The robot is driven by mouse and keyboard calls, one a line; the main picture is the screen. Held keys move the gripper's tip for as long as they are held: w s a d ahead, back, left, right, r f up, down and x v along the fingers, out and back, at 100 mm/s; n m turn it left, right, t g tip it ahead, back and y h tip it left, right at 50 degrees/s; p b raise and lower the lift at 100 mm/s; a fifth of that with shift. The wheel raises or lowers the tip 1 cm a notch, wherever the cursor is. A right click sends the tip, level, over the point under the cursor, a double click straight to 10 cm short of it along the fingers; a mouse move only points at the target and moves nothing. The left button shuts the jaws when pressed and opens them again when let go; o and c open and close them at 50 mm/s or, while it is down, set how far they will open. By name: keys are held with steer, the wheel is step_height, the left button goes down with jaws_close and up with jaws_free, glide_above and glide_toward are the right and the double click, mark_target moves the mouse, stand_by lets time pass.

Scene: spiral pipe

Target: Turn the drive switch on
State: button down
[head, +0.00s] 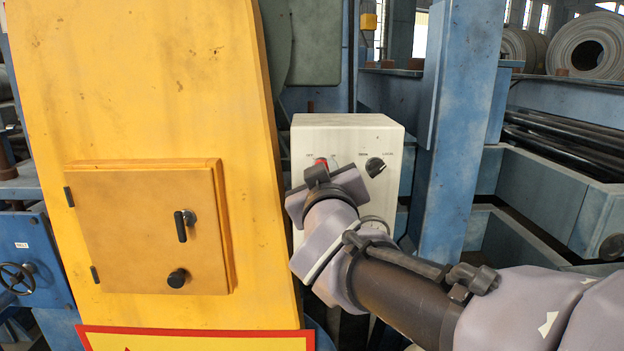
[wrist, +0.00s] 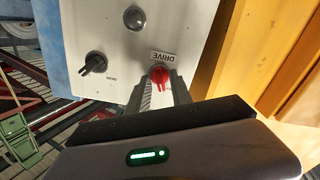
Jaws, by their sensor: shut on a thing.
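The drive switch is a red knob (wrist: 160,74) on a pale control box, below an upside-down "DRIVE" label in the wrist view. My gripper (wrist: 161,84) has one finger on each side of this knob and is shut on it. In the head view a small part of the red switch (head: 321,162) shows above my wrist, with an "OFF" mark at its upper left. My arm hides the fingers and the lower box front there. The exact angle of the knob is hard to tell.
A black selector knob (head: 375,167) marked "LOCAL" sits right of the switch on the box (head: 350,135). A round grey lamp or button (wrist: 134,18) is on the same panel. A yellow cabinet (head: 150,90) stands close on the left, a blue post (head: 455,130) on the right.

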steer(key=m+b, duration=0.5)
steer(key=m, duration=0.8)
steer(key=shift+d+m, duration=0.1)
steer(key=shift+m, duration=0.3)
stand_by(0.4)
steer(key=c, duration=1.5)
jaws_free()
steer(key=s+p, duration=0.1)
steer(key=s, duration=1.6)
steer(key=shift+s+d, duration=0.15)
steer(key=shift+s, duration=0.1)
